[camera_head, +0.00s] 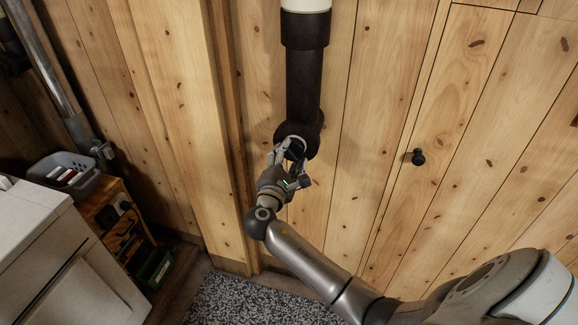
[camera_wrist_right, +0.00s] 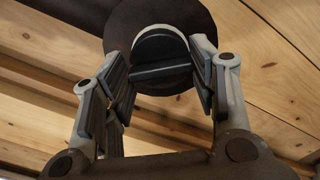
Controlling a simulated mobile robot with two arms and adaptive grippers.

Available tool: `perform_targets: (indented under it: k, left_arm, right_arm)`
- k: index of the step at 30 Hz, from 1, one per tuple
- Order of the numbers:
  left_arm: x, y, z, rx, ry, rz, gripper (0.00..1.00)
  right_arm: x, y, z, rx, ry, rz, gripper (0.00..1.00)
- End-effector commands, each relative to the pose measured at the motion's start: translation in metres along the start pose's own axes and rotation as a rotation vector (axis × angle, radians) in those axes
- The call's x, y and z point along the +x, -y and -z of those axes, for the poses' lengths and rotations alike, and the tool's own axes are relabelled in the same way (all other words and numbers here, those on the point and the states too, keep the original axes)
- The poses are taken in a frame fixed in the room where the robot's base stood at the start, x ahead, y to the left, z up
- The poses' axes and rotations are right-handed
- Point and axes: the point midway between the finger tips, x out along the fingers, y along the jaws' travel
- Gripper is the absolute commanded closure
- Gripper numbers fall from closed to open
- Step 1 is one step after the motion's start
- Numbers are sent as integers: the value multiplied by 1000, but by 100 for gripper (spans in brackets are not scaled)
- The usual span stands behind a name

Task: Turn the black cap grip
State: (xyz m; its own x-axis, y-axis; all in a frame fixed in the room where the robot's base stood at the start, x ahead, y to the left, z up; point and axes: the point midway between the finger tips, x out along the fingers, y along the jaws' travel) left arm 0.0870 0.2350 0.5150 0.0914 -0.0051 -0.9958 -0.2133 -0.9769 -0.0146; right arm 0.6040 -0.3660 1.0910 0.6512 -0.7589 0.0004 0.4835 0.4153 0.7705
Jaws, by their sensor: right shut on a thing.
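In the head view the cap sits at the lower end of a thick black pipe (camera_head: 304,85) on the plank wall. My right gripper (camera_wrist_right: 160,85) has a finger on each side of the grip and is shut on it. In the head view my right gripper (camera_head: 291,147) partly hides the grip.
A grey basket (camera_head: 64,172) stands on a wooden shelf unit (camera_head: 106,200) at the left, beside a white appliance (camera_head: 60,255). A speckled rug (camera_head: 235,300) lies below.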

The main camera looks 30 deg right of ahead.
Motion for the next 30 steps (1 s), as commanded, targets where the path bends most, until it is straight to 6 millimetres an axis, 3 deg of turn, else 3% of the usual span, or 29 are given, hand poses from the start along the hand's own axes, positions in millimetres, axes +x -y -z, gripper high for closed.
perform_targets:
  k: [1, 12, 30]
  left_arm:
    - [12, 0, -1, 0, 0, 0, 60]
    - [42, 0, -4, -1, 0, 1, 60]
    - [54, 0, -5, -1, 0, 1, 60]
  right_arm:
    - [0, 5, 3, 48, 1, 2, 71]
    - [0, 3, 2, 321, 1, 2, 71]
    - [0, 0, 0, 448, 1, 1, 71]
